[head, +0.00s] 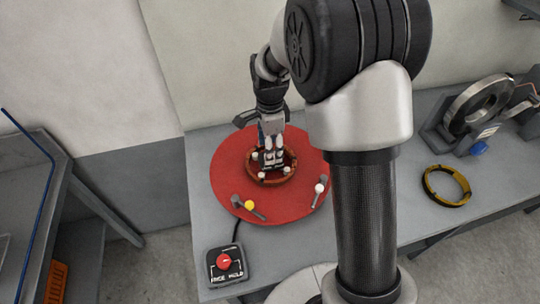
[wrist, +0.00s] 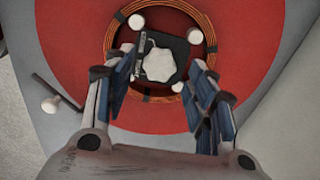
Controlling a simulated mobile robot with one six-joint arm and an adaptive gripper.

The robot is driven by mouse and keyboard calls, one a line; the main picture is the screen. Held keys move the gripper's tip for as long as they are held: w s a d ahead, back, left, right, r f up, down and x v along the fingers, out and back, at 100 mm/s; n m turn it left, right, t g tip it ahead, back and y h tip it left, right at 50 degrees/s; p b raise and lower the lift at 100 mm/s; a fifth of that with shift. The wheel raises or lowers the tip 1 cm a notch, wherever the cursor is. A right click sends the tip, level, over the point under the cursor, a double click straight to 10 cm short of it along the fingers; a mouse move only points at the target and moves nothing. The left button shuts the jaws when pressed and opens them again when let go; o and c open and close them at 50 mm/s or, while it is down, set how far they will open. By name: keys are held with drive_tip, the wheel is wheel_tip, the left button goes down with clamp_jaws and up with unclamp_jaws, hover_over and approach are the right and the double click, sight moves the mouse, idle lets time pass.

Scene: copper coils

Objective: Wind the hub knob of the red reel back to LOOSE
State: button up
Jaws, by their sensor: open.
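The red reel (head: 228,180) lies flat on the grey bench, a wide red disc with a copper coil around its middle. The coil also shows in the wrist view (wrist: 117,32). The hub knob (wrist: 160,64) is white and lobed, on a black plate inside the coil; the plate's lettering is too small to read. My gripper (head: 269,163) points down over the hub. In the wrist view the open gripper (wrist: 160,80) has a finger on each side of the knob, apart from it.
Several white-topped posts (head: 288,174) stand around the hub. Levers with a yellow ball (head: 249,205) and a white ball (head: 319,188) sit near the front. A box with a red dial (head: 224,261) stands front left. A yellow-black ring (head: 428,184) and a machine (head: 480,103) are at right.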

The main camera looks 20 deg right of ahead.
drive_tip(key=shift+f+b, duration=0.3)
drive_tip(key=shift+f, duration=1.2)
drive_tip(key=c, duration=1.1)
drive_tip(key=shift+o, duration=0.2)
